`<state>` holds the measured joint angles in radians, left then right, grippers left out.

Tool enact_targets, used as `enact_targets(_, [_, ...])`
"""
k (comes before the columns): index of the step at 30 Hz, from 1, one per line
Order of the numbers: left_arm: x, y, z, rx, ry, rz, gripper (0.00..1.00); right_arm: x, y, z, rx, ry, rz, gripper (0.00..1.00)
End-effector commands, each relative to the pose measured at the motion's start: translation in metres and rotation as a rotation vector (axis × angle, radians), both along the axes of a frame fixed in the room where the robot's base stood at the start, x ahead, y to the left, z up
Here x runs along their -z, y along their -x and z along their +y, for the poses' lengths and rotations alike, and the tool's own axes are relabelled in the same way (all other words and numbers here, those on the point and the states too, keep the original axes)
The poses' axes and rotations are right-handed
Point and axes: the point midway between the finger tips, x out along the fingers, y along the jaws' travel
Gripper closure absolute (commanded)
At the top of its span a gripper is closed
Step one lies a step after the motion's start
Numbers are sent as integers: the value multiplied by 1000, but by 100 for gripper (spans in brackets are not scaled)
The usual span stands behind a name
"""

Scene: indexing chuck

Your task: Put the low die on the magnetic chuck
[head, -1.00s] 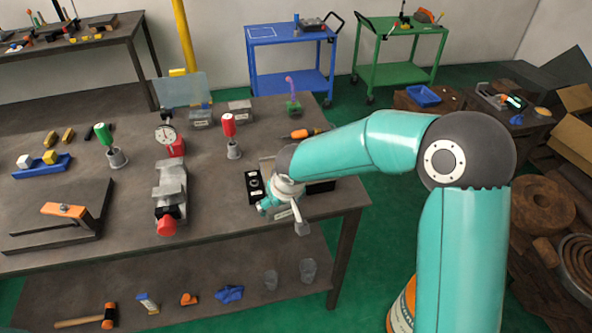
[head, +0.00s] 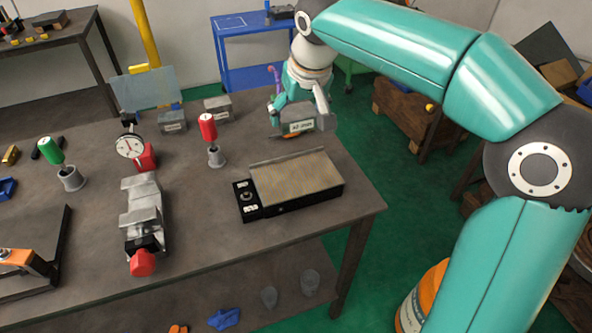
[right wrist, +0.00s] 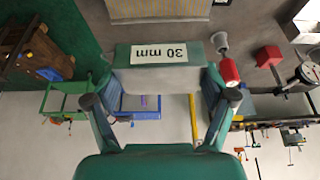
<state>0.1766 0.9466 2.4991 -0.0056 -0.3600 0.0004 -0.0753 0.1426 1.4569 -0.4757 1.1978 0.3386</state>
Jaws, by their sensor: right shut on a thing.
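My right gripper (head: 299,116) is shut on a grey block labelled "30 mm" (head: 301,128), held behind the magnetic chuck. In the right wrist view the block (right wrist: 160,78) sits between the two fingers, its label upside down. I cannot tell whether the block touches anything below. The magnetic chuck (head: 298,180) lies near the table's right end, with a bare tan top, dark sides and a black control end with a knob at its left. Part of it shows at the top of the right wrist view (right wrist: 160,10). My left gripper is out of view.
Two other labelled grey blocks (head: 172,121) (head: 218,108) stand at the back. A red-handled tool in a grey cup (head: 208,130) stands left of the chuck. A vise (head: 142,215) and a dial gauge (head: 130,146) are further left. Bare table (head: 345,205) lies right of the chuck.

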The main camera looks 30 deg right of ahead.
Motion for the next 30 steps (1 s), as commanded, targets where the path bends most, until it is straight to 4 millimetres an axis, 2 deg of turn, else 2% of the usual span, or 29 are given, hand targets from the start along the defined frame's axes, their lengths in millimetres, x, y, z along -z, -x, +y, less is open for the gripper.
enact_targets(1, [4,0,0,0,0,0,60,15,1,-1,2,0,1,87])
enact_targets(6, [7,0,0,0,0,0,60,56,1,-1,3,1,1,87])
enact_targets(12, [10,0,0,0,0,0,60,95,0,-1,4,0,-1,87])
enact_targets(20, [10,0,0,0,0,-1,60,114,0,-1,3,0,-3,87])
enact_targets(27, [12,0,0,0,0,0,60,145,0,-1,3,0,-2,87])
enact_targets(30, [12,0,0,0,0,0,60,152,0,-1,3,0,-4,87])
